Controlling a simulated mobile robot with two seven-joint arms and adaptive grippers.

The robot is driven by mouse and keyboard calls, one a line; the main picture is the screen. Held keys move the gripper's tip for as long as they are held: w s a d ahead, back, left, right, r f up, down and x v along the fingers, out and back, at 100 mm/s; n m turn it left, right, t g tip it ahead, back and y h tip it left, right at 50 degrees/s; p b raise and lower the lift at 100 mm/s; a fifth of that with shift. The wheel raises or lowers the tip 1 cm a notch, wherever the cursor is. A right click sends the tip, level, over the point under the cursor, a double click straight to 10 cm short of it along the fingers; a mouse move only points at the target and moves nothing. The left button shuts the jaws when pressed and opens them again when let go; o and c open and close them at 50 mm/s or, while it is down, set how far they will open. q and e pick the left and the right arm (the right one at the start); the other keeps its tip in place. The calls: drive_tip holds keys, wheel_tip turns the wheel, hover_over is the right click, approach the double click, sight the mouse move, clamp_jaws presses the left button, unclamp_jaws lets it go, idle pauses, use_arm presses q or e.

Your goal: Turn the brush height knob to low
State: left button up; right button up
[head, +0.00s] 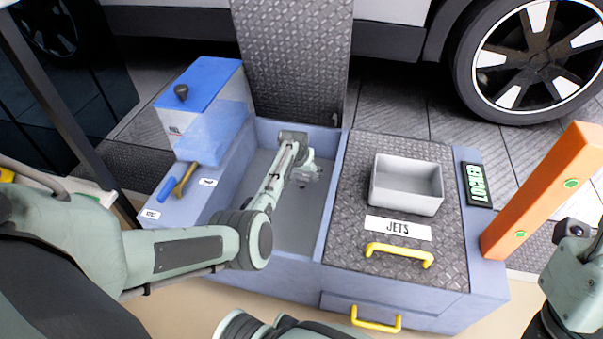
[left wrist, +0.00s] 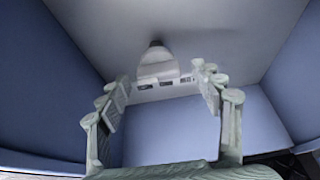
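A pale knob (left wrist: 157,66) shows in the left wrist view on the grey floor of a blue-walled bay. A row of small labels (left wrist: 166,83) lies just below it; their words are too small to read, so I cannot tell its setting. My left gripper is open, and its fingers stand apart on either side of the knob in the left wrist view (left wrist: 162,85). I see no contact with the knob. In the head view my left gripper (head: 304,172) is down inside the open bay (head: 312,215), and the knob cannot be made out there. My right gripper is out of view.
A blue-lidded tank (head: 205,85) and a brass-coloured lever (head: 184,180) stand left of the bay. To its right are the JETS lid with a yellow handle (head: 399,254), a grey tray (head: 407,185), a LOCKED sign (head: 477,184) and an orange post (head: 545,190). Bay walls surround my gripper.

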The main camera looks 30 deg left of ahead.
use_arm(q)
drive_tip(key=v, duration=1.2)
drive_tip(key=shift+w, duration=0.1)
idle(0.4)
